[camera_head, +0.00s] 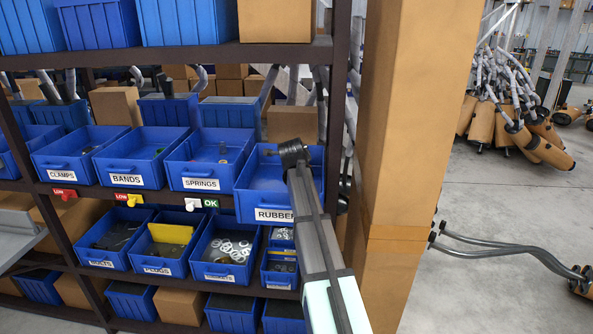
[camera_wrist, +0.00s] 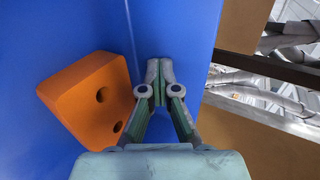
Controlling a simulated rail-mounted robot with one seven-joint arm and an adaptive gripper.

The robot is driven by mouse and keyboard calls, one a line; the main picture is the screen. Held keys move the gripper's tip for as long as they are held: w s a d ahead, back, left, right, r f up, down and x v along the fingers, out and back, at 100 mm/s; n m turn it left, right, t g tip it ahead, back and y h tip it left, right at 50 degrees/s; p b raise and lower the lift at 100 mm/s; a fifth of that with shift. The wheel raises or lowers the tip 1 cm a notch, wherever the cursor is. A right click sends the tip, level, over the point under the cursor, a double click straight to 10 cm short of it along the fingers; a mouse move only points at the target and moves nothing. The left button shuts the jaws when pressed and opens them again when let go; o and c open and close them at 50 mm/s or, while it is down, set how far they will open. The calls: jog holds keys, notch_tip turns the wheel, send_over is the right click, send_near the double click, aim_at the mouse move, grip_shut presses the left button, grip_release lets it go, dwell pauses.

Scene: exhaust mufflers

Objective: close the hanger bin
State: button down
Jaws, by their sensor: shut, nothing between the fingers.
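The hanger bin (camera_head: 262,208) is a blue bin at the right end of the middle shelf. Its label reads "RUBBER", with the rest hidden behind my arm. It stands pulled out further than the bins to its left. My gripper (camera_wrist: 160,68) is shut and empty in the wrist view, its fingertips at or close to a blue wall; I cannot tell whether they touch. An orange block with two holes (camera_wrist: 92,98) lies beside the fingers, against blue surfaces. In the head view my arm crosses the bin's right side, and the fingers cannot be made out.
The springs bin (camera_head: 205,160), bands bin (camera_head: 140,158) and clamps bin (camera_head: 75,155) stand to the left. A tall cardboard-coloured column (camera_head: 410,130) stands close right of the rack post (camera_head: 338,90). Small parts bins (camera_head: 222,250) fill the shelf below. Open floor lies further right.

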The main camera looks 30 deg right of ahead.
jog(key=w+d+b, duration=0.1)
jog(key=w+d, duration=0.1)
jog(key=w, duration=0.1)
jog(key=w+d+b, duration=0.2)
jog(key=w+d, duration=0.1)
jog(key=w, duration=0.1)
jog(key=w+d+b, duration=0.1)
jog(key=w+d, duration=0.1)
jog(key=w, duration=0.2)
jog(key=shift+w+d+f+b, duration=0.1)
jog(key=shift+w+d+b, duration=0.05)
jog(key=shift+w+b, duration=0.15)
jog(key=shift+w+d, duration=0.3)
jog(key=shift+w, duration=0.15)
jog(key=shift+w+r, duration=0.1)
jog(key=shift+r, duration=0.1)
jog(key=shift+d, duration=0.1)
jog(key=shift+r, duration=0.1)
